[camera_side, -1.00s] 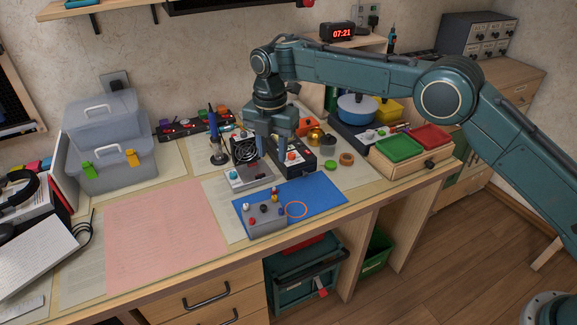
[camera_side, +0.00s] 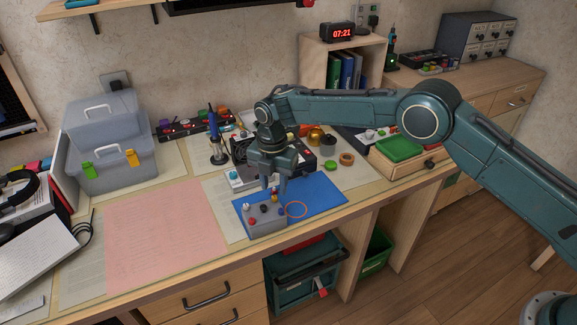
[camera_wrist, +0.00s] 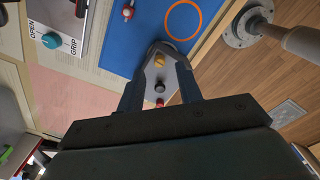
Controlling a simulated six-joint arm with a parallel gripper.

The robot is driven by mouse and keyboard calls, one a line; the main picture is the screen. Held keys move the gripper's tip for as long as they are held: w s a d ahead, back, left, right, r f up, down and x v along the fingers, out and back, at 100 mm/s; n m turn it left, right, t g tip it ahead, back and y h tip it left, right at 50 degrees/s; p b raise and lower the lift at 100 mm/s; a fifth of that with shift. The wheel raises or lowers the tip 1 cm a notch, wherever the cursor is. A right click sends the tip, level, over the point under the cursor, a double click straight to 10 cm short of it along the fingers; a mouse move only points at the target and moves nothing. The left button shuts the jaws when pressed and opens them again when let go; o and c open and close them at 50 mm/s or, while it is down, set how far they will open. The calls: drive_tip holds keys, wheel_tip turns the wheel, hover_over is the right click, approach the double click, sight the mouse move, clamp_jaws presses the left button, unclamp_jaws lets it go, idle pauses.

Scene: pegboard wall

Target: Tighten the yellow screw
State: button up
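The yellow screw (camera_wrist: 159,61) sits on a small grey box (camera_side: 265,221), in a row with a black and a red knob in the wrist view. In the side view the yellow screw (camera_side: 275,197) is at the box's back right. My gripper (camera_side: 275,188) points down just above the back of the box. In the wrist view its two fingers (camera_wrist: 160,82) are apart, with the row of knobs showing between them. Nothing is seen held. The exact gap between fingertips and screw cannot be told.
The box stands on a blue mat (camera_side: 321,193) beside an orange ring outline (camera_side: 297,210). A panel with a teal button (camera_wrist: 52,40) lies behind the mat. A soldering iron (camera_side: 214,135) stands farther back. The pink sheet (camera_side: 163,238) to the left is clear.

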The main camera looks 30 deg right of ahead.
sight(274, 196)
drive_tip(key=shift+f, duration=1.65)
clamp_jaws()
